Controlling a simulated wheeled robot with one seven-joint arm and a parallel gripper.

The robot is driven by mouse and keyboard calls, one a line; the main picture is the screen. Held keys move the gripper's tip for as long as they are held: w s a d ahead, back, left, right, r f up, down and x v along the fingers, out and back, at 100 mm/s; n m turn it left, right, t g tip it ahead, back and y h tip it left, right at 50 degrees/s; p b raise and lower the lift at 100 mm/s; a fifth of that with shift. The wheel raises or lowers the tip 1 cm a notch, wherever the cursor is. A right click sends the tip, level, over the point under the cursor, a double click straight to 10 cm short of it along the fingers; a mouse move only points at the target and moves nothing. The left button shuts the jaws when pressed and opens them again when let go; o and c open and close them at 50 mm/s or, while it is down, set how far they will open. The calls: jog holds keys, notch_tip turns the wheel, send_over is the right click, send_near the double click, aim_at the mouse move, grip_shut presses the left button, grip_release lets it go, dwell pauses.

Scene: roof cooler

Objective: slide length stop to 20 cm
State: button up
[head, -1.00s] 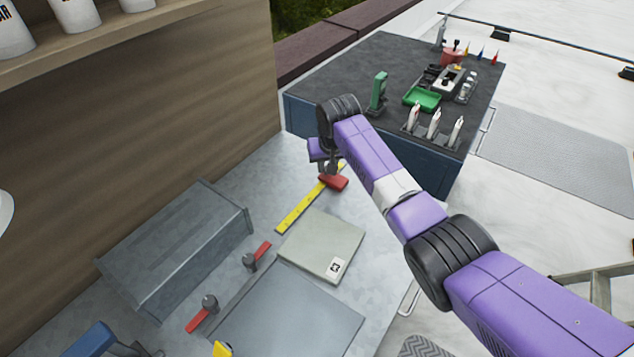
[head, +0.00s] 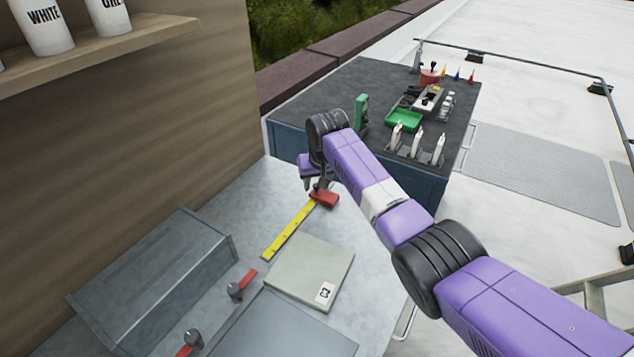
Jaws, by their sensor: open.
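The length stop is a red block (head: 324,199) at the far end of a yellow ruler strip (head: 287,232) on the grey metal bench. The strip's markings are too small to read. My gripper (head: 316,187) is open, right by the red block at its upper left side. The gripper partly hides the far end of the strip. I cannot tell whether the fingers touch the block or stand around it.
A grey-green flat box (head: 310,271) lies right of the strip. A grey metal housing (head: 155,285) stands to the left, and a red-handled lever (head: 241,285) lies nearer. A dark-topped blue cabinet (head: 300,108) with a green tray (head: 404,120) stands beyond the bench.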

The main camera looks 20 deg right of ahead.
jog(key=shift+r, duration=0.1)
jog(key=v, duration=0.7)
jog(key=shift+s+r, duration=0.2)
jog(key=shift+r, duration=0.05)
jog(key=shift+w, duration=0.1)
